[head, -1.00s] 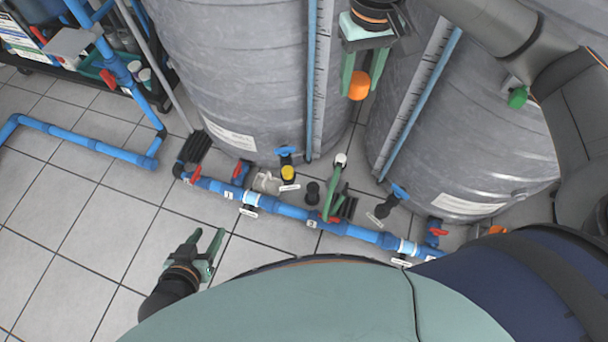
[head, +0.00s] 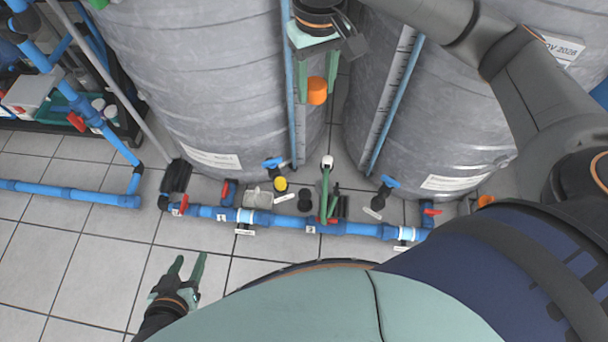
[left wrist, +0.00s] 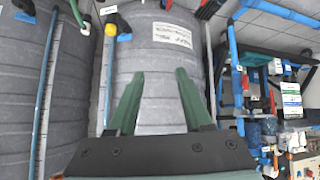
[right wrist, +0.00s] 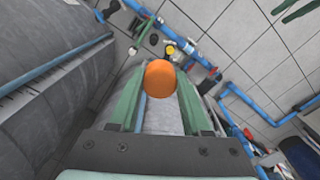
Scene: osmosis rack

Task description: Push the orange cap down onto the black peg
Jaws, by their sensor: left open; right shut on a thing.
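The orange cap (head: 317,91) is between the fingers of my right gripper (head: 319,80), high in the head view in front of the grey tanks. In the right wrist view the cap (right wrist: 160,78) sits at the fingertips. The likely black peg (head: 305,199) is a short dark upright piece behind the blue floor pipe, well below and apart from the cap. A similar piece beside it has a yellow cap (head: 281,184). My left gripper (head: 190,264) is open and empty over the tiles at lower left; its fingers also show in the left wrist view (left wrist: 155,88).
Two grey tanks (head: 200,70) stand behind the pipe. The blue pipe (head: 285,221) has red-handled valves. A green lever with a white top (head: 326,180) rises just right of the peg. A shelf cart (head: 50,115) is at left. Tiled floor (head: 90,255) is clear at lower left.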

